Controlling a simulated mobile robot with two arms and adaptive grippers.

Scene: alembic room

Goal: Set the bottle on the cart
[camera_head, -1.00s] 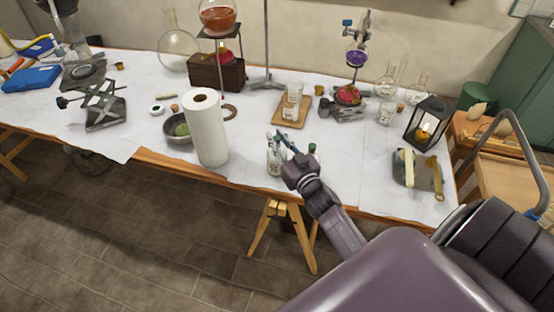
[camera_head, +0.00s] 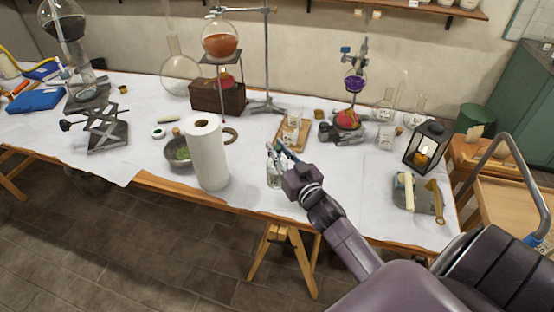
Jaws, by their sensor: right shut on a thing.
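A small clear bottle with a pale label (camera_head: 273,172) is near the front edge of the white-covered table, right of the paper towel roll. My right gripper (camera_head: 279,151) is shut on the bottle's upper part, which its fingers partly hide. The bottle looks upright; I cannot tell whether its base touches the table. The cart (camera_head: 525,207), with a wooden top and a curved metal handle, stands at the far right, partly hidden by my arm. My left gripper is not in view.
The paper towel roll (camera_head: 208,155) stands close left of the bottle. A wooden tray with a glass (camera_head: 291,133) is behind my gripper. A black lantern (camera_head: 427,147) and a grey tray (camera_head: 418,197) occupy the table's right end, beside the cart.

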